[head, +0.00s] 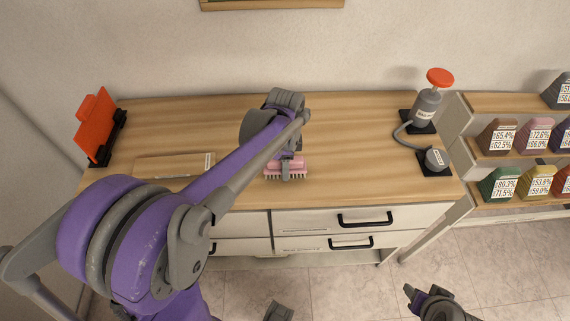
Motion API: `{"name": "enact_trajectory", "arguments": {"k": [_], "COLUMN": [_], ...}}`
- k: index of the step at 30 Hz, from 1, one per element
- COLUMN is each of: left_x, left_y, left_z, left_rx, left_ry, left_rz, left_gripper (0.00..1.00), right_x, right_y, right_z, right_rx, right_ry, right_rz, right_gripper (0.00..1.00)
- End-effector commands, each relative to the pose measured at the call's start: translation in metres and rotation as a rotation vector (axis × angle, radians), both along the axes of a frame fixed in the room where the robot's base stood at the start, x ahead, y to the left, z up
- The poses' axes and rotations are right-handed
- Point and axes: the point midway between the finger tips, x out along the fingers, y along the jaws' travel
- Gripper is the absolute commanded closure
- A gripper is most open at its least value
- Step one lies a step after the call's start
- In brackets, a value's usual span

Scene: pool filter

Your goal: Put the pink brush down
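The pink brush (298,167) is at the front middle of the wooden counter, with its bristles pointing toward the front edge. My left gripper (286,172) reaches over from the left and is at the brush, with a grey finger across its middle. It looks shut on the brush; the far finger is hidden. I cannot tell whether the brush touches the counter top or is just above it. My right gripper (424,297) is low at the bottom edge of the view, partly cut off, in front of the counter and away from the brush.
The wooden counter (345,135) is mostly clear around the brush. A flat wooden board (172,165) lies at left, near a red panel in a black stand (96,128). A grey pump with a red knob (426,105) stands at right. Shelves (500,150) of coloured blocks are farther right.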

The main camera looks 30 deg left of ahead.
Motion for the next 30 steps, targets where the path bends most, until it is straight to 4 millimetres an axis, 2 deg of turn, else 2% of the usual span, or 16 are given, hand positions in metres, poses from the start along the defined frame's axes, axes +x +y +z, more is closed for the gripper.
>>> {"name": "enact_trajectory", "arguments": {"k": [8,9,14,23,26,30], "left_x": [0.000,0.000,0.000,0.000,0.000,0.000], "left_y": [0.000,0.000,0.000,0.000,0.000,0.000], "left_z": [-0.003,-0.004,-0.002,-0.001,0.006,0.030], "left_rx": [0.000,0.000,0.000,0.000,0.000,0.000], "left_ry": [0.000,0.000,0.000,0.000,0.000,0.000], "left_rz": [0.000,0.000,0.000,0.000,0.000,0.000], "left_gripper": [0.95,0.42,0.13,0.13,0.13,0.13], "right_x": [-0.001,-0.001,-0.001,0.000,0.000,0.001], "right_y": [0.000,0.000,0.000,0.000,0.000,0.000], "right_z": [-0.003,-0.003,-0.002,-0.001,0.002,0.004], "right_rx": [0.000,0.000,0.000,0.000,0.000,0.000], "right_ry": [0.001,0.001,0.001,0.001,-0.001,-0.002], "right_rz": [0.000,0.000,0.000,0.000,0.000,0.000], "right_gripper": [0.50,0.50,0.50,0.50,0.50,0.50]}}
